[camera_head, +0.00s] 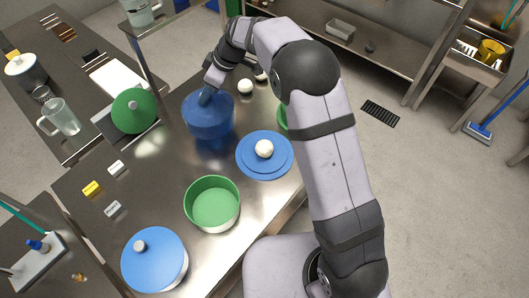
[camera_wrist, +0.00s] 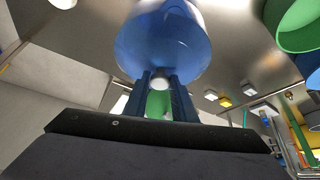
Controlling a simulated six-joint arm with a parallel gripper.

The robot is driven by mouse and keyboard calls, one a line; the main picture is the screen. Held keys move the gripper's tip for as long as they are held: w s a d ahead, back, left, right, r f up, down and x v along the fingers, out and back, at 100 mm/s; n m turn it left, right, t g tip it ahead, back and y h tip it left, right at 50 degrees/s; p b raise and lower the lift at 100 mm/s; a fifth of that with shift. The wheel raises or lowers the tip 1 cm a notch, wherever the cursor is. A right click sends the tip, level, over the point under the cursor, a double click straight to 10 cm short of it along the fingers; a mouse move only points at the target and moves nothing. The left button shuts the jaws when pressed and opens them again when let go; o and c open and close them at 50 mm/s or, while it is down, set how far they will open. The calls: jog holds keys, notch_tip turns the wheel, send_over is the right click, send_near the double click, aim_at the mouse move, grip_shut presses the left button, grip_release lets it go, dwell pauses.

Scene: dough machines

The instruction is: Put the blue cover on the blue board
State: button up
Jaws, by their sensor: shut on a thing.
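A deep blue cover (camera_head: 210,122) hangs from my gripper (camera_head: 205,96), over the table's middle and left of the blue board. In the wrist view the cover (camera_wrist: 165,45) fills the top middle. My gripper (camera_wrist: 160,90) is shut on its small pale knob. The flat round blue board (camera_head: 265,172) lies on the steel table with a white dough ball (camera_head: 264,149) on it. The cover is beside the board, not over it. A blue-tinted reflection shows below the cover; I cannot tell its exact height.
A green open pot (camera_head: 213,203) stands in front of the board, and a blue-lidded pot (camera_head: 154,260) at the front left. A green lid (camera_head: 133,110) is at left. More dough balls (camera_head: 245,86) lie behind. Small label blocks (camera_head: 91,188) sit at left.

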jog(key=w+d+r+m+t+p, duration=0.1)
jog(key=d+r+m+p, duration=0.15)
jog(key=d, duration=0.65)
jog(key=w+d+r+m+p, duration=0.1)
jog(key=d+r, duration=0.2)
jog(key=d, duration=0.5)
jog(key=s+f+n+g, duration=0.3)
jog(key=s+n, duration=0.6)
jog(key=s, duration=0.3)
jog(key=shift+s+f+n+g, duration=0.3)
jog(key=shift+s+n+g, duration=0.1)
jog(key=shift+g, duration=0.1)
jog(key=shift+b, duration=0.3)
jog(key=shift+f+b, duration=3.05)
jog(key=shift+b, duration=0.05)
